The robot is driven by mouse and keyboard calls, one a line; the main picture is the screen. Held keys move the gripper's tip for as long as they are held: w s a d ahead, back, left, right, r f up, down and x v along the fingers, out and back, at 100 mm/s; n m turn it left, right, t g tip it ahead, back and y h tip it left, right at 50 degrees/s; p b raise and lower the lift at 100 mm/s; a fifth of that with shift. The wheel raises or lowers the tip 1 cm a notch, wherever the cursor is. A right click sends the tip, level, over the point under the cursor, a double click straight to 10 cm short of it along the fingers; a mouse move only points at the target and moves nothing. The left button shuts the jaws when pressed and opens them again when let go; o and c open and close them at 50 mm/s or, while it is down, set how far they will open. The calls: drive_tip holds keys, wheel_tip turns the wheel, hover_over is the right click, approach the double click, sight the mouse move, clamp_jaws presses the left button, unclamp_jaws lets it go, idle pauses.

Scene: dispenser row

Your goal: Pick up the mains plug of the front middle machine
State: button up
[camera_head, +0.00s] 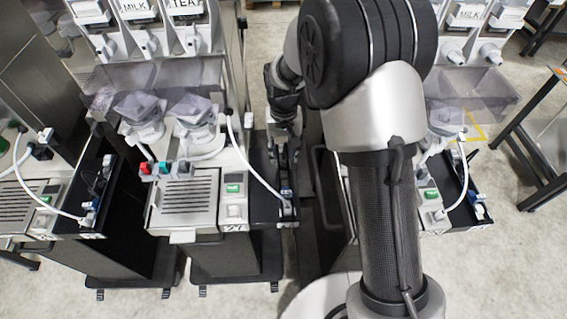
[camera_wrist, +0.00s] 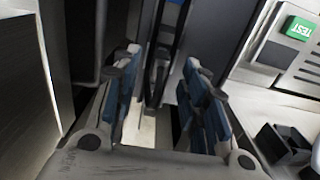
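The front middle machine (camera_head: 185,203) has a slotted metal tray, a green button and a black side panel on its right. Its white cable (camera_head: 245,155) curves down to a pale plug (camera_head: 287,208) at the front end of that panel, beside a small blue part. My gripper (camera_head: 286,165) points down over the side panel, just behind the plug, partly hidden by my arm. In the wrist view, my gripper (camera_wrist: 161,62) has its blue-padded fingers apart. Dark strips and a pale patch show between them; I cannot tell whether any of this is the plug.
A similar machine (camera_head: 30,200) stands at the left, and another is partly behind my arm, with its cable (camera_head: 463,175) visible. A green TEST button (camera_wrist: 299,28) and a black block (camera_wrist: 282,145) lie right of my fingers. Grey floor (camera_head: 500,270) is open at the right.

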sight(283, 158)
wheel_tip(283, 158, down, 4)
drive_tip(key=shift+r+b, duration=0.15)
drive_tip(key=shift+b, duration=0.25)
drive_tip(key=shift+r, duration=0.1)
drive_tip(key=shift+c, duration=0.6)
clamp_jaws()
